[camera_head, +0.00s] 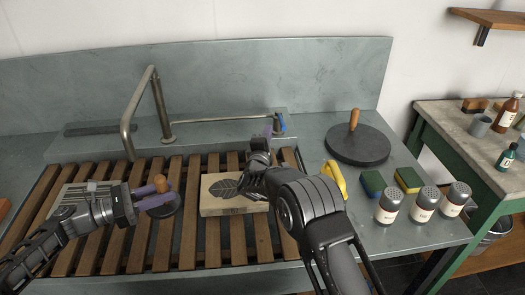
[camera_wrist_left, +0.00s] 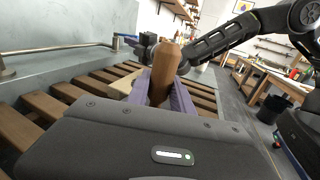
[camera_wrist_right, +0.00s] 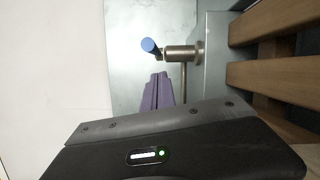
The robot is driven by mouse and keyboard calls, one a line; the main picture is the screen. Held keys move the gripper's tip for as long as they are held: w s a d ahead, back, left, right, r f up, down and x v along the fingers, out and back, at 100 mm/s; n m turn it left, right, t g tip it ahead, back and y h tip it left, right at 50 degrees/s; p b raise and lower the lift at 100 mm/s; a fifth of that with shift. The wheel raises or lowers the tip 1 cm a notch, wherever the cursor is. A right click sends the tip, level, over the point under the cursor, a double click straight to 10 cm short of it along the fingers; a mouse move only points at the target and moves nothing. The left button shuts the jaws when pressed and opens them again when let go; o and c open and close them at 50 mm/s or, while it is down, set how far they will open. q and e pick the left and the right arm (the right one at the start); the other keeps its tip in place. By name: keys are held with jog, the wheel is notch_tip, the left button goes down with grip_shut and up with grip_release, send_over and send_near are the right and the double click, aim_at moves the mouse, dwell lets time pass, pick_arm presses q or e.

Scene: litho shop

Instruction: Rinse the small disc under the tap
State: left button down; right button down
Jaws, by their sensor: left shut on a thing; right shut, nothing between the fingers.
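The small disc (camera_head: 166,207) is dark and round with a wooden knob (camera_head: 161,184) on top. My left gripper (camera_head: 155,195) is shut on the knob, which also shows between its purple fingers in the left wrist view (camera_wrist_left: 165,72). The disc is over the slatted rack, to the right of and nearer than the spout end. The tap (camera_head: 162,105) is a bent metal pipe at the back. Its pipe runs right to a blue-ended handle (camera_head: 281,122), also in the right wrist view (camera_wrist_right: 149,45). My right gripper (camera_wrist_right: 158,92) is shut and empty close to that handle; contact is unclear.
A pale stone block (camera_head: 222,207) with a leaf picture lies on the wooden slats (camera_head: 187,235), partly behind my right arm. To the right stand a large knobbed disc (camera_head: 358,146), a yellow object (camera_head: 334,177), sponges (camera_head: 373,183) and several shakers (camera_head: 424,205).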

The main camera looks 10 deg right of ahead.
pick_arm(q)
jog(key=shift+r, duration=0.15)
pick_arm(e)
jog(key=v, duration=1)
jog(key=shift+s+a+f, duration=0.1)
jog(key=shift+s+a, duration=0.05)
jog(key=shift+a, duration=0.15)
pick_arm(q)
jog(key=shift+s+d, duration=0.1)
